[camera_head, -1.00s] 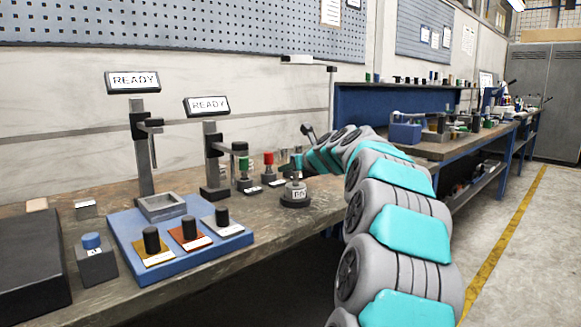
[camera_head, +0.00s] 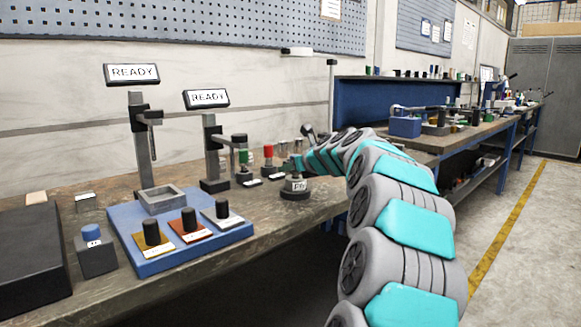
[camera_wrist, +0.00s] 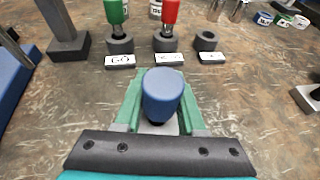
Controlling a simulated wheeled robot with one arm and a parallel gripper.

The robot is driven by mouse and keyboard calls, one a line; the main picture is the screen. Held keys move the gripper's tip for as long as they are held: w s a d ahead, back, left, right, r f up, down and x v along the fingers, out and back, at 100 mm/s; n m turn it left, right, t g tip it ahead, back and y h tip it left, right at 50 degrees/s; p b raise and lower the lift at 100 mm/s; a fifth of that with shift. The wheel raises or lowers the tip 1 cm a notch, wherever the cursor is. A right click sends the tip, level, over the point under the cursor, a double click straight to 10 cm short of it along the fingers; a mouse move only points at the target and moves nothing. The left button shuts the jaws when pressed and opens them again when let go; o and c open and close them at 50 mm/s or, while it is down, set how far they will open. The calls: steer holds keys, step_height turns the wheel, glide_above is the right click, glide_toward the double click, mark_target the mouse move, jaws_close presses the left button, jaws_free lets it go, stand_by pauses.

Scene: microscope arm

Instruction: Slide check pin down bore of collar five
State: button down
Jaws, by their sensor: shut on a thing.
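My gripper (camera_wrist: 160,112) has green fingers, shut on a blue-topped cylinder (camera_wrist: 163,92) that I take to be the check pin. The blue top stands up between the fingers; its lower part is hidden. In the head view my gripper (camera_head: 291,165) is small, just above and behind a round grey labelled stand (camera_head: 295,187) near the bench's front edge. Several small ring-shaped collars (camera_wrist: 264,18) stand at the upper right of the wrist view. Their labels are too small to read, so I cannot tell which is collar five.
Ahead stand a green-handled gauge (camera_wrist: 117,15) and a red-handled gauge (camera_wrist: 169,14) in dark rings, with an empty dark ring (camera_wrist: 207,40) beside them. A dark post (camera_wrist: 68,40) is at left. A blue fixture plate (camera_head: 150,262) lies further left.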

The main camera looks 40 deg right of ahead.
steer(key=shift+f, duration=0.3)
steer(key=shift+c, duration=2.1)
jaws_free()
steer(key=shift+v, duration=3.9)
